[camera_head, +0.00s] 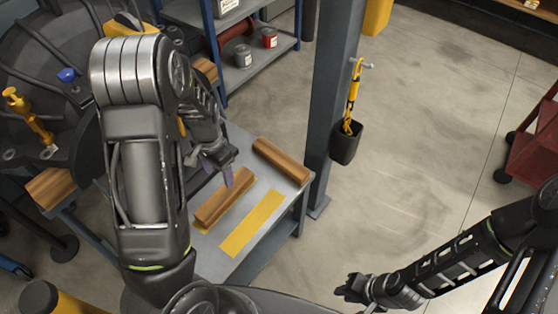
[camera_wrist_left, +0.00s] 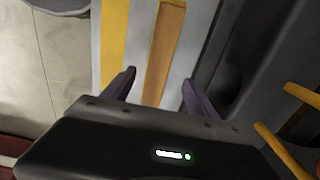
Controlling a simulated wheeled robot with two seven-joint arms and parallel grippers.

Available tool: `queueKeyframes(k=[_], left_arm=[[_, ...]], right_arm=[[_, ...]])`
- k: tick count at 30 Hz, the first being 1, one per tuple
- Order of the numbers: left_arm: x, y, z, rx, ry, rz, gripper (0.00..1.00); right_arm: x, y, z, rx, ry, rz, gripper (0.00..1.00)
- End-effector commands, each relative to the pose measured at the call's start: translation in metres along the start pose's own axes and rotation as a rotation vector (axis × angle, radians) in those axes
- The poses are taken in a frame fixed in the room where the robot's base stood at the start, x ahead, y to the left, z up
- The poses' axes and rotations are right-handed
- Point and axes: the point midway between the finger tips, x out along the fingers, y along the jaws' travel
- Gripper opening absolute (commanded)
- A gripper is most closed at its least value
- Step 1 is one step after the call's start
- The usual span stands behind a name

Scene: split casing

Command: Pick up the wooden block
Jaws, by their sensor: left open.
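A long wooden block (camera_head: 222,202) lies on the grey table (camera_head: 212,257) beside a yellow strip. My left gripper (camera_head: 228,176) is above its far end, pointing down. In the left wrist view, a wooden block (camera_wrist_left: 163,48) runs lengthwise between the two spread fingers of my open left gripper (camera_wrist_left: 158,84); both fingers look apart from it. A second wooden block (camera_head: 281,160) lies at the table's right edge. My right gripper (camera_head: 356,290) hangs over the floor at the lower right, away from the blocks; its finger opening is too small to make out.
The yellow strip (camera_head: 252,223) lies flat on the table. A grey-blue post (camera_head: 338,90) with a hanging dark holder (camera_head: 346,142) stands just beyond the table's right side. A shelf (camera_head: 255,70) with cans is behind. More wood (camera_head: 50,187) sits at left. The floor at right is mostly clear.

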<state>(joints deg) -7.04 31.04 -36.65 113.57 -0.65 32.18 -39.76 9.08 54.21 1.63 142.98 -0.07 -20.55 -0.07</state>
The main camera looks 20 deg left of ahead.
Motion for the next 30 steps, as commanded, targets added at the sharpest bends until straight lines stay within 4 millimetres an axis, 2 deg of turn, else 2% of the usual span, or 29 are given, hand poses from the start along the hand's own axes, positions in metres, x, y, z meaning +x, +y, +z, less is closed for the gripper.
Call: queueKeyframes(k=[12, 14, 16, 17, 20, 23, 24, 27, 30], left_arm=[[0.001, 0.002, 0.000, -0.001, 0.000, 0.002, 0.67], [0.007, 0.009, 0.000, -0.007, 0.000, 0.006, 0.67], [0.020, 0.027, 0.001, -0.022, 0.002, 0.018, 0.67], [0.028, 0.039, 0.002, -0.033, 0.004, 0.026, 0.67], [0.060, 0.094, 0.009, -0.090, 0.019, 0.070, 0.67], [0.086, 0.170, 0.026, -0.177, 0.038, 0.146, 0.67], [0.092, 0.201, 0.035, -0.218, 0.047, 0.183, 0.67], [0.095, 0.269, 0.055, -0.321, 0.064, 0.273, 0.67], [0.089, 0.311, 0.067, -0.397, 0.075, 0.339, 0.67]], right_arm=[[-0.001, 0.000, 0.000, 0.000, 0.000, 0.000, 0.21], [-0.002, -0.001, 0.000, 0.000, 0.000, 0.000, 0.21], [-0.006, -0.002, 0.000, 0.000, 0.000, 0.000, 0.21], [-0.008, -0.003, 0.000, 0.000, 0.000, 0.000, 0.21], [-0.017, -0.007, 0.000, 0.001, 0.000, 0.000, 0.21], [-0.028, -0.011, 0.000, 0.001, 0.000, 0.000, 0.21], [-0.031, -0.012, 0.000, 0.001, 0.000, 0.000, 0.21], [-0.038, -0.015, 0.000, 0.002, 0.000, -0.001, 0.21], [-0.042, -0.017, 0.000, 0.002, -0.001, -0.001, 0.21]])
